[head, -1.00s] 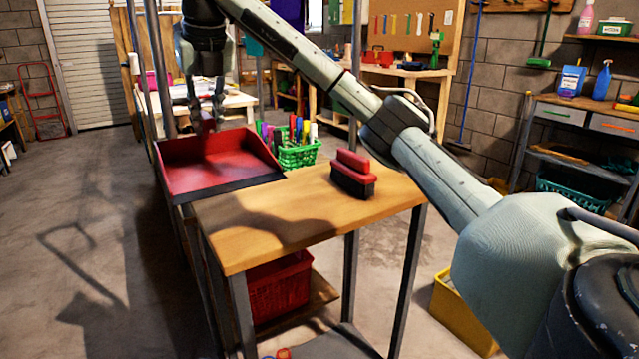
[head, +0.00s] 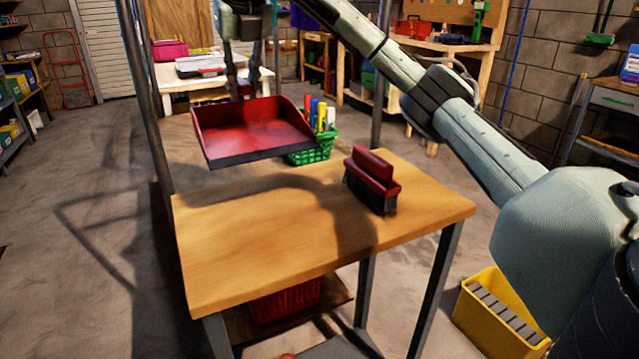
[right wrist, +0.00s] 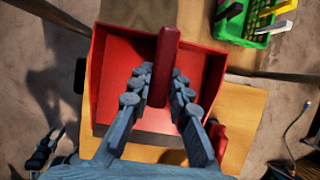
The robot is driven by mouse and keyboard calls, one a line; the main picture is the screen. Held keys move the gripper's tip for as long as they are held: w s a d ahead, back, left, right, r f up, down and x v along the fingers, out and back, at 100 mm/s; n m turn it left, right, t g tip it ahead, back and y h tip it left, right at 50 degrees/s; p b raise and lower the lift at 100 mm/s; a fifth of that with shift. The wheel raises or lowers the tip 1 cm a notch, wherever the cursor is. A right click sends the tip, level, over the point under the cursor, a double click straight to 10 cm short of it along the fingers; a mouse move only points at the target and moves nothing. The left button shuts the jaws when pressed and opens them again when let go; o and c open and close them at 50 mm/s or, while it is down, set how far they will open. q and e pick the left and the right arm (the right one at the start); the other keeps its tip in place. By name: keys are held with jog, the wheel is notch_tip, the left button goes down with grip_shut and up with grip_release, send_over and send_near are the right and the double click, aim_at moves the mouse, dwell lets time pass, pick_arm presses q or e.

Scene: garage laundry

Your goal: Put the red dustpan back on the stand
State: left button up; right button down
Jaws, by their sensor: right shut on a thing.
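The red dustpan (head: 253,128) has a dark front lip and hangs level by the far left part of the stand. My right gripper (head: 243,88) is above its back edge in the head view. In the right wrist view the fingers (right wrist: 157,92) are shut on the dustpan's upright red handle (right wrist: 166,60), with the red pan (right wrist: 114,70) below. The stand has a wooden top (head: 270,235) and dark metal legs and posts. I cannot tell whether the pan touches the wood.
A red brush with dark bristles (head: 371,180) stands on the right of the wooden top. A green basket of markers (head: 312,149) is behind the dustpan. A red basket (head: 285,300) is below the top. A yellow bin (head: 495,318) stands on the floor. The front left of the top is clear.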

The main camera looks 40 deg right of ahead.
aim_at(298, 144)
jog(key=s+d+f, duration=0.1)
jog(key=s+f, duration=0.1)
jog(key=s, duration=0.1)
jog(key=s+d+f, duration=0.1)
jog(key=s+f, duration=0.1)
jog(key=s, duration=0.2)
jog(key=s+d+f, duration=0.1)
jog(key=s+f, duration=0.1)
jog(key=s, duration=0.1)
jog(key=shift+s+d+f+b, duration=0.35)
jog(key=shift+s+b, duration=0.05)
pick_arm(q)
jog(key=shift+w+r, duration=0.15)
jog(key=shift+r, duration=0.9)
pick_arm(e)
jog(key=shift+f, duration=2)
pick_arm(q)
jog(key=shift+f, duration=0.1)
pick_arm(e)
jog(key=c, duration=1.4)
grip_release()
jog(key=shift+c, duration=0.2)
pick_arm(q)
jog(key=shift+r, duration=0.3)
